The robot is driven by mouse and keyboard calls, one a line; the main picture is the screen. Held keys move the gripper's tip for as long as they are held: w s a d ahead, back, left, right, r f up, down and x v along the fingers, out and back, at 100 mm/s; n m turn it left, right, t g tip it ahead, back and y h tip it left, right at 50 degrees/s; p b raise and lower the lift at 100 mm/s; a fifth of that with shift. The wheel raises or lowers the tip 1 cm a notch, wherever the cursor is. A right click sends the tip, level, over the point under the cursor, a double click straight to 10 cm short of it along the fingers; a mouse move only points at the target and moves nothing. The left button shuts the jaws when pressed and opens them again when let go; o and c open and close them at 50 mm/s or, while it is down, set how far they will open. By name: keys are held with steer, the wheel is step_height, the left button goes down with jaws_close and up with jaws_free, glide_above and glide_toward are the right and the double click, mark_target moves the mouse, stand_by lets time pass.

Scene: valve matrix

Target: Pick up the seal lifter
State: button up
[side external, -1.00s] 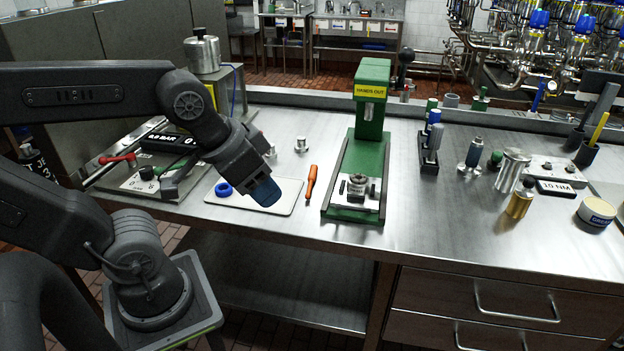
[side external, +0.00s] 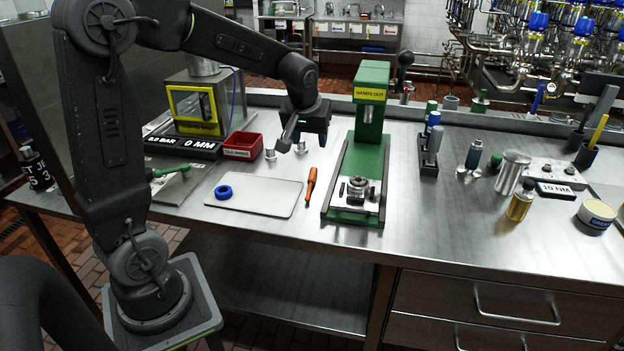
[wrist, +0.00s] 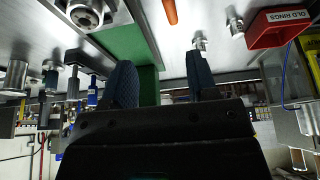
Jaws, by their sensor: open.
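An orange-handled tool (side external: 311,184), which I take to be the seal lifter, lies on the steel bench between a pale plate and the green press. Its orange handle also shows at the top of the wrist view (wrist: 170,11). My gripper (side external: 303,130) is open and empty, raised above the bench behind the tool and left of the press column. In the wrist view, its two dark blue fingers (wrist: 162,80) stand apart with nothing between them.
The green press (side external: 371,145) with a metal fixture stands to the right. The pale plate (side external: 255,196) bears a blue ring (side external: 223,192). A red bin (side external: 243,146) and small metal parts (side external: 270,155) are behind it. The bench front is clear.

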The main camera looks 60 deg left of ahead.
steer(key=w+a+f+n, duration=0.1)
steer(key=w+a+f, duration=0.1)
steer(key=a+f, duration=0.15)
glide_above(313, 173)
steer(key=s+d, duration=0.2)
steer(key=shift+g, duration=0.3)
steer(key=f, duration=0.6)
steer(key=shift+w+a+f, duration=0.2)
steer(key=shift+a+f, duration=0.05)
steer(key=shift+f, duration=0.1)
steer(key=shift+x, duration=2.85)
steer(key=shift+d, duration=0.1)
steer(key=shift+c, duration=0.4)
jaws_close()
